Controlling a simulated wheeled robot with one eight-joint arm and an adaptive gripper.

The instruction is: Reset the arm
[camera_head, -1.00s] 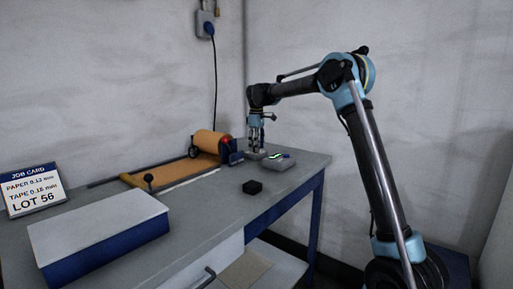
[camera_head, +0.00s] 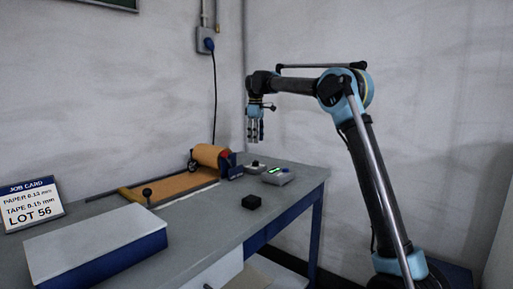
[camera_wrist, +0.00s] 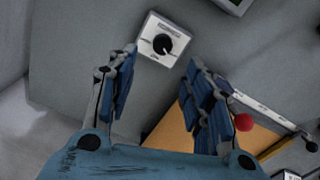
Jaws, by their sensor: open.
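My gripper (camera_head: 255,131) hangs fingers-down in the air above the far right part of the workbench (camera_head: 225,214). In the wrist view my gripper (camera_wrist: 162,98) has its blue-padded fingers spread apart, with nothing between them. A small box with a black knob (camera_wrist: 162,44) lies beyond the fingertips in the wrist view. In the head view this knob box (camera_head: 255,165) sits on the bench below my gripper, apart from it.
A grey device with a green display (camera_head: 278,175) stands right of the knob box. A brown paper roll (camera_head: 207,155), a black block (camera_head: 251,202), a white-lidded blue box (camera_head: 95,245) and a job card (camera_head: 31,202) are also on the bench. Walls stand behind.

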